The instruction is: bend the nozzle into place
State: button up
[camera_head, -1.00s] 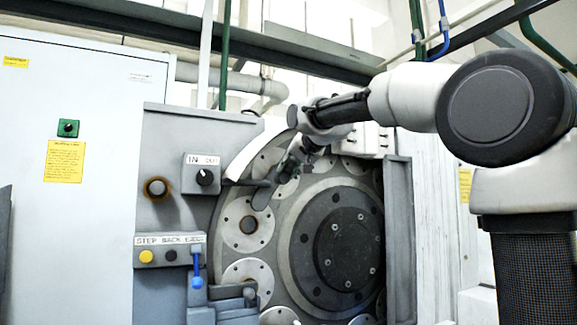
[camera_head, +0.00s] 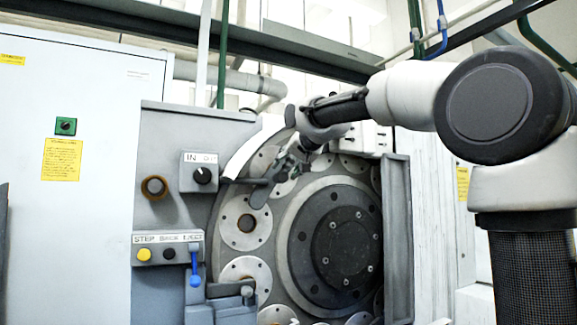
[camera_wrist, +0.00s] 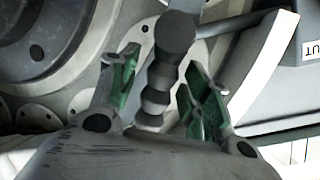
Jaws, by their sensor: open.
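The nozzle (camera_wrist: 158,75) is a dark grey, segmented piece with a rounded end. In the wrist view it lies between the two green-padded fingers of my gripper (camera_wrist: 160,90), with gaps visible on both sides. My gripper (camera_head: 282,168) is open, close by on the nozzle's upper right. Whether a finger touches the nozzle cannot be told.
The large round grinder disc (camera_head: 310,222) with several metal discs stands just behind. A control panel with an IN/OUT knob (camera_head: 202,175) and a blue lever (camera_head: 195,268) is at left. A grey upright post (camera_head: 397,235) stands at right.

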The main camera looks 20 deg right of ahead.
jog(key=v, duration=1.2)
jog(key=s+d+f+n+g, duration=0.1)
jog(key=s+f+n+g, duration=0.1)
jog(key=f, duration=0.6)
jog(key=s+d+f+n+g, duration=0.1)
jog(key=s+f+n+g, duration=0.15)
jog(key=f, duration=0.65)
jog(key=s+d+f+g+h, duration=0.1)
jog(key=s+d+f, duration=0.3)
jog(key=s+f, duration=0.8)
jog(key=s+d+f+g+h, duration=0.1)
jog(key=s+d+f+g, duration=0.3)
jog(key=s+f, duration=0.8)
jog(key=shift+d+f, duration=0.35)
jog(key=shift+d, duration=0.25)
